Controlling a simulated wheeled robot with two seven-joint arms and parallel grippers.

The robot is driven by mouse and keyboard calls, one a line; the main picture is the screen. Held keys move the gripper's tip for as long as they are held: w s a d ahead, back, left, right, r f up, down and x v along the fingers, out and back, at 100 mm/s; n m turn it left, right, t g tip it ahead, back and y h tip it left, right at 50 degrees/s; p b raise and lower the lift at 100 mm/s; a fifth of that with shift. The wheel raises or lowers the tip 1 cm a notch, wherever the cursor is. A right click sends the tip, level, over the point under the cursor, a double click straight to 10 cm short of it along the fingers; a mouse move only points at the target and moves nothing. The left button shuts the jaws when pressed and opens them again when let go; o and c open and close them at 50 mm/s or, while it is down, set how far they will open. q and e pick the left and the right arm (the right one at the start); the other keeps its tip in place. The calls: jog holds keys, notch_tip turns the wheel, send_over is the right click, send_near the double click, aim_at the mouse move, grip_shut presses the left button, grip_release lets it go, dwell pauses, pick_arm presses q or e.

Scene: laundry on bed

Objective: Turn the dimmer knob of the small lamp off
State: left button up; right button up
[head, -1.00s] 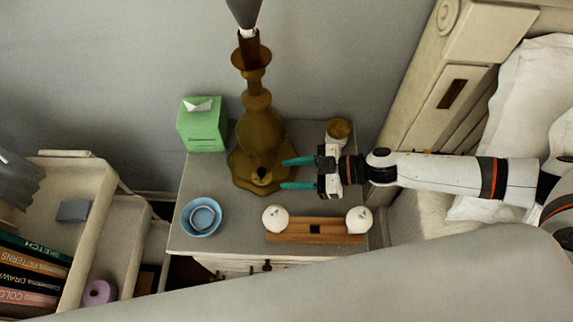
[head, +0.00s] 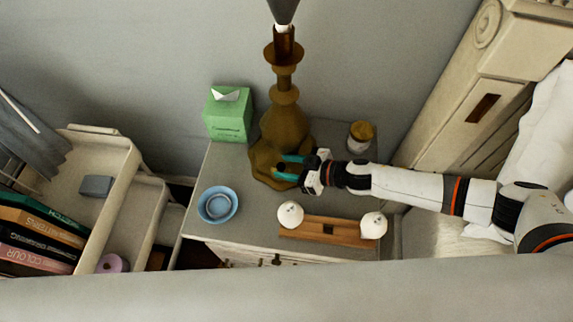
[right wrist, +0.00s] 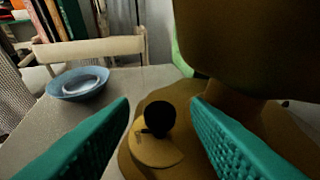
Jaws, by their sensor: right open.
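The lamp (head: 285,120) is a tall brown-gold turned column with a wide scalloped foot, standing at the back of the nightstand. Its dark round dimmer knob (right wrist: 160,118) sits on the foot in the right wrist view. My right gripper (head: 279,167) is at the front right of the lamp's foot, its teal fingers pointing left. In the right wrist view the right gripper (right wrist: 160,108) is open, with the knob seen between its two fingers and a little beyond the tips. I cannot tell whether a finger touches the foot. My left gripper is out of view.
On the nightstand (head: 230,245) are a green tissue box (head: 228,113), a blue bowl (head: 217,204), a lidded jar (head: 360,137) and a wooden holder (head: 330,230) with two white round pieces. A shelf unit (head: 100,170) with books stands left. The bed is at right.

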jog(key=shift+w+a+f, duration=0.1)
jog(key=shift+a, duration=0.2)
grip_shut()
jog(key=shift+w+n+g+p, duration=0.15)
jog(key=shift+n+g+p, duration=0.25)
jog(key=shift+n+g, duration=0.15)
jog(key=shift+n+g+y, duration=0.4)
jog(key=shift+n+g, duration=0.55)
jog(key=shift+g, duration=0.2)
